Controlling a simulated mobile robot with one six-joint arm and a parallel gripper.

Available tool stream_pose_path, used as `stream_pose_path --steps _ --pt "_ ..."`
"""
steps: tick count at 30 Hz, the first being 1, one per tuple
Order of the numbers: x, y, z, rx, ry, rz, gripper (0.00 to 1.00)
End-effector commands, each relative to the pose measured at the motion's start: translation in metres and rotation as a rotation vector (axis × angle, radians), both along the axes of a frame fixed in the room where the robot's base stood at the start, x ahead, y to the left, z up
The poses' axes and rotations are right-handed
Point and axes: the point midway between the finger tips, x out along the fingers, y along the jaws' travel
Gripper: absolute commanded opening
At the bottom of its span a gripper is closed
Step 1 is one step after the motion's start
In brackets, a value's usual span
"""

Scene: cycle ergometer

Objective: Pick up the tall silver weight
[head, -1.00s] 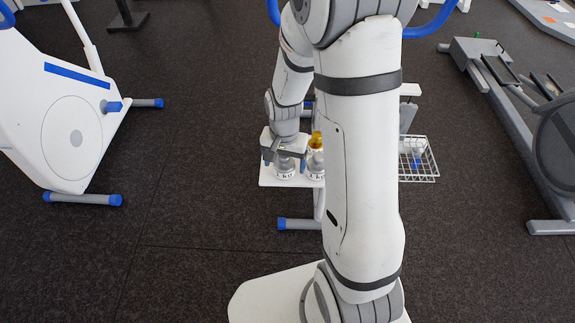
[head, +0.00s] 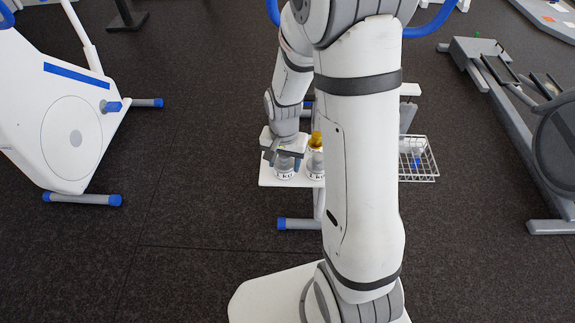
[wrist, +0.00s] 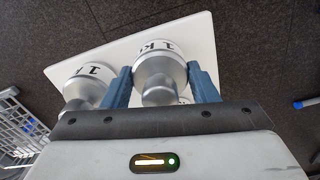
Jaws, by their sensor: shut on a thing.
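A silver weight (wrist: 160,72) with a white band marked "1 K" stands on a white shelf (wrist: 196,40). My gripper (wrist: 163,85) is shut on it, with one blue-grey finger on each side. In the head view the same weight (head: 285,170) shows just below my gripper (head: 284,158), which hides its top. It appears to rest on the shelf still.
A second weight with a gold top (head: 315,150) stands close to the right of the held one; it shows at the left in the wrist view (wrist: 90,82). A white wire basket (head: 420,160) hangs to the right. An exercise bike (head: 75,125) stands at left.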

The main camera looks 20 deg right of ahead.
Motion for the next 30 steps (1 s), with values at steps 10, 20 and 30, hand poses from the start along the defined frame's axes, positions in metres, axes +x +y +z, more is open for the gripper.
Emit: stream_pose_path --steps 10,20,30 --pt "0.000 0.000 0.001 0.000 0.000 0.000 0.00" --pt "0.001 0.000 0.030 0.000 -0.006 0.001 0.00" --pt "0.001 0.000 0.086 0.000 -0.006 0.001 0.00"
